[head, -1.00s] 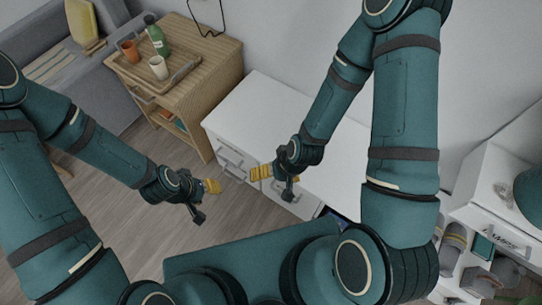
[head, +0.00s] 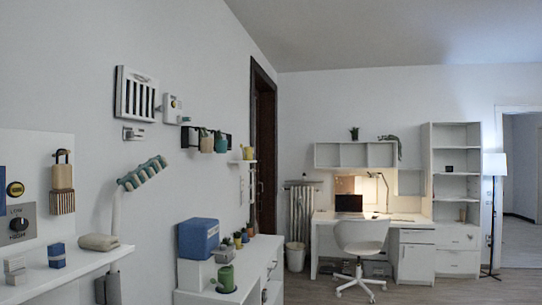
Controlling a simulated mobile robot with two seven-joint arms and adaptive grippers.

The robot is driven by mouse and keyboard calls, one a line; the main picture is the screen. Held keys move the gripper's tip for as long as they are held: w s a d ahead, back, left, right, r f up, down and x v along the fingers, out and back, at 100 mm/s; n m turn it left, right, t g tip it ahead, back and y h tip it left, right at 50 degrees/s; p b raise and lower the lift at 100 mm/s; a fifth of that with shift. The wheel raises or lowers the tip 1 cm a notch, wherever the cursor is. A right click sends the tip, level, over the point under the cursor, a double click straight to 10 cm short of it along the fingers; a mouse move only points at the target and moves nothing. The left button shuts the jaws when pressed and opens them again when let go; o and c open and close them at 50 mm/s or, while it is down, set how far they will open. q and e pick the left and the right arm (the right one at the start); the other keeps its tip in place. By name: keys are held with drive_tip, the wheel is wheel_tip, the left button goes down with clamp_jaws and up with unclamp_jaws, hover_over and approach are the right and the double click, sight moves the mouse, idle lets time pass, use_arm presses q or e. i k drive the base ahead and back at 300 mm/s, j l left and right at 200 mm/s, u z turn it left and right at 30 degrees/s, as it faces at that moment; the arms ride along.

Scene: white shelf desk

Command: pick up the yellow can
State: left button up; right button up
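Neither of my grippers is in the head view. I cannot make out a clearly yellow can. Objects on the desk are too small to tell apart.
A white swivel chair (head: 361,240) stands in front of the desk. A tall white shelf unit (head: 455,160) and a floor lamp (head: 494,165) are at the right. A blue box (head: 198,238) sits on the near cabinet. A white ledge (head: 60,272) crosses the lower left.

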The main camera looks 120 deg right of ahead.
sight(247, 151)
drive_tip(key=z, duration=3.65)
drive_tip(key=k+u, duration=0.15)
drive_tip(key=u, duration=2.7)
drive_tip(key=z, duration=2.6)
